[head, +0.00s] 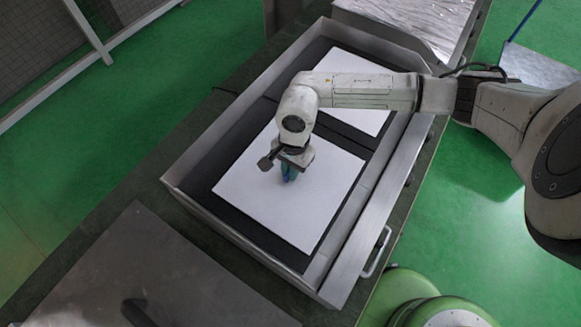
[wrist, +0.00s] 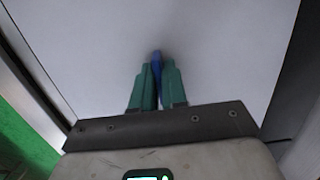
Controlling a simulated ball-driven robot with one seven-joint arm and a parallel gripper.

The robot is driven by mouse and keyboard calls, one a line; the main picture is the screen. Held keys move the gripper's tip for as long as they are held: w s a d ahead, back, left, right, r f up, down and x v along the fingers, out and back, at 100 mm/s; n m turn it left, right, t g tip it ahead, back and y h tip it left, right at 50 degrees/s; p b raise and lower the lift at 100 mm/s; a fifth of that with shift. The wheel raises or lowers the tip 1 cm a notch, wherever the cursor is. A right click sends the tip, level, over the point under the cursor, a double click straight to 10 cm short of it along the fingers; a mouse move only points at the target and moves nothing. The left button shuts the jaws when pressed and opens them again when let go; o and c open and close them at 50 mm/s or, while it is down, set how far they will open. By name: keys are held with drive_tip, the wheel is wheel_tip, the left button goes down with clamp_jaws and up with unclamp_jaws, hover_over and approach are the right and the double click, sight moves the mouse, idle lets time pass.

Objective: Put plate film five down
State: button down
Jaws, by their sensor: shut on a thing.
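A white plate film (head: 310,205) lies in the near half of a shallow metal tray, on a dark bed. A second white sheet (head: 372,112) lies in the far half, partly hidden by my arm. My gripper (head: 288,175) is over the near sheet, pointing down. In the wrist view its green fingers (wrist: 154,78) are shut on a small blue piece (wrist: 156,66), which stands at the sheet's surface. I cannot tell whether the blue piece is fixed to the sheet, nor whether the sheet rests fully on the bed.
The metal tray (head: 250,245) has raised walls and a handle (head: 378,252) on its right side. A grey metal surface (head: 150,265) is at the lower left. A foil-covered box (head: 410,22) stands beyond the tray.

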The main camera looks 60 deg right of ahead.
drive_tip(key=shift+f, duration=0.2)
drive_tip(key=c, duration=1.2)
unclamp_jaws()
drive_tip(key=shift+o, duration=0.2)
wheel_tip(320, 180, up, 12)
drive_tip(key=d+b, duration=0.1)
drive_tip(key=shift+d+r+b, duration=0.15)
drive_tip(key=shift+d+b, duration=0.05)
drive_tip(key=shift+b, duration=0.2)
drive_tip(key=shift+a, duration=0.1)
